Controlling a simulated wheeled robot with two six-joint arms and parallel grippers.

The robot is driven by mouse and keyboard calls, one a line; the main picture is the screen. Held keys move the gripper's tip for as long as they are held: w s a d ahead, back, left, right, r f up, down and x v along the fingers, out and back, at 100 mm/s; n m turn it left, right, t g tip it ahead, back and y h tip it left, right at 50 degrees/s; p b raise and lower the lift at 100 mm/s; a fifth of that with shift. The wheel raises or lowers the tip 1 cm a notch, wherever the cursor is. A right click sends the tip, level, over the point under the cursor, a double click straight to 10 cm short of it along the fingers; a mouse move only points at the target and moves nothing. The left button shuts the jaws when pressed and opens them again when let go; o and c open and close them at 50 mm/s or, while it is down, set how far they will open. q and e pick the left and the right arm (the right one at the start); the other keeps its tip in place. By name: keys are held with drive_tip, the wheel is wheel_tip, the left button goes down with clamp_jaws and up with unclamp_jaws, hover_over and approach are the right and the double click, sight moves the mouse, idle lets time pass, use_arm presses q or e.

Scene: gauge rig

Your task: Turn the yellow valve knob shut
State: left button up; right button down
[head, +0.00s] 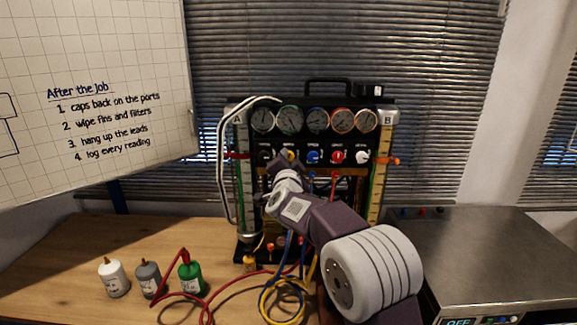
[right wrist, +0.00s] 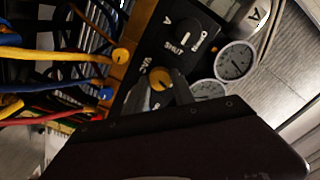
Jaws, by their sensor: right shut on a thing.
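The yellow valve knob (head: 289,154) is in the row of knobs on the gauge rig, between a black knob (head: 265,155) and a blue knob (head: 313,157). In the head view my right gripper (head: 285,160) is up against the panel there and partly covers it. In the right wrist view the yellow knob (right wrist: 160,77) sits between the fingers of my right gripper (right wrist: 163,90), which is shut on it. The marking beside it is only partly readable, so I cannot tell its exact setting. My left gripper is not in view.
Gauges (head: 316,121) line the rig above the knobs. Yellow, blue and red hoses (head: 284,292) hang and loop below. White, grey and green bottles (head: 190,278) stand on the wooden bench (head: 60,255) at left. A metal unit (head: 480,250) stands at right.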

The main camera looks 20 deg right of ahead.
drive_tip(key=shift+f+m+b, duration=0.2)
drive_tip(key=shift+m+b, duration=1.5)
drive_tip(key=shift+m, duration=1.7)
drive_tip(key=shift+f+m+b, duration=0.15)
drive_tip(key=shift+m+b, duration=1.5)
drive_tip(key=shift+m, duration=1.75)
drive_tip(key=c, duration=1.2)
unclamp_jaws()
drive_tip(key=shift+o, duration=0.7)
drive_tip(key=shift+s+r, duration=0.1)
drive_tip(key=shift+r, duration=0.05)
drive_tip(key=b+v, duration=0.2)
drive_tip(key=v, duration=0.7)
